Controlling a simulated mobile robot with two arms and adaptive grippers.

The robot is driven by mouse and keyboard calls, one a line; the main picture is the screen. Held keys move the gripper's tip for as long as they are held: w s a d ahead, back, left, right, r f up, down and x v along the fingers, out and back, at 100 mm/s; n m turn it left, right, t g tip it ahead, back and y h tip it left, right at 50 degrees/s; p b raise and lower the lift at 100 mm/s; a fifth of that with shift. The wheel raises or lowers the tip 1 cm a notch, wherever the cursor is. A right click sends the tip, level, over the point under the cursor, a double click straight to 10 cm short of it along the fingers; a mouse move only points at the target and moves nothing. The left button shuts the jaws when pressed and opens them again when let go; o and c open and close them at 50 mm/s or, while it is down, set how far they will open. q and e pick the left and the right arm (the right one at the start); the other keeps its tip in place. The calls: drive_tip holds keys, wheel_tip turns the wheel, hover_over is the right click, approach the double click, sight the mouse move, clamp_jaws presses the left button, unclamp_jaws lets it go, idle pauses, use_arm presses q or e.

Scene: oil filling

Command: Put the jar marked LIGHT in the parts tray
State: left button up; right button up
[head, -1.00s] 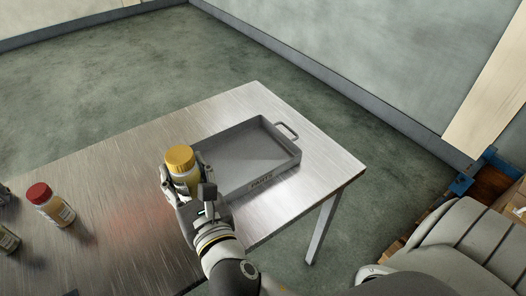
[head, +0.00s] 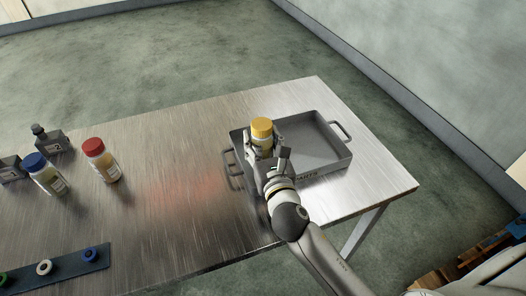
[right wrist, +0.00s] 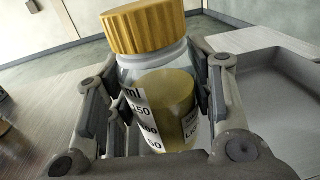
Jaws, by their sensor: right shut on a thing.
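The jar with the yellow cap (head: 262,128) is upright in my right gripper (head: 263,147), over the left part of the grey parts tray (head: 338,160). In the right wrist view the jar (right wrist: 165,95) holds yellowish liquid, and its label shows part of a word starting "LI". The fingers (right wrist: 160,105) are shut on its sides. The tray also shows at the right of that view (right wrist: 285,85). I cannot tell the jar's height above the tray floor. My left gripper is not in view.
A red-capped jar (head: 102,162) and a blue-capped jar (head: 45,176) stand at the left of the metal table (head: 170,150). Dark grey containers (head: 50,141) stand behind them. A dark strip with coloured rings (head: 55,270) lies at the front left. The table's middle is clear.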

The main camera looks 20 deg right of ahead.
sight(263, 151)
drive_tip(key=shift+w+d+f+b, duration=0.15)
drive_tip(key=shift+f+b, duration=0.2)
drive_tip(key=shift+f, duration=0.65)
drive_tip(key=shift+w+d+f+b, duration=0.1)
drive_tip(key=shift+f+b, duration=0.2)
drive_tip(key=shift+f, duration=0.65)
drive_tip(key=shift+f, duration=0.15)
drive_tip(key=o, duration=1.1)
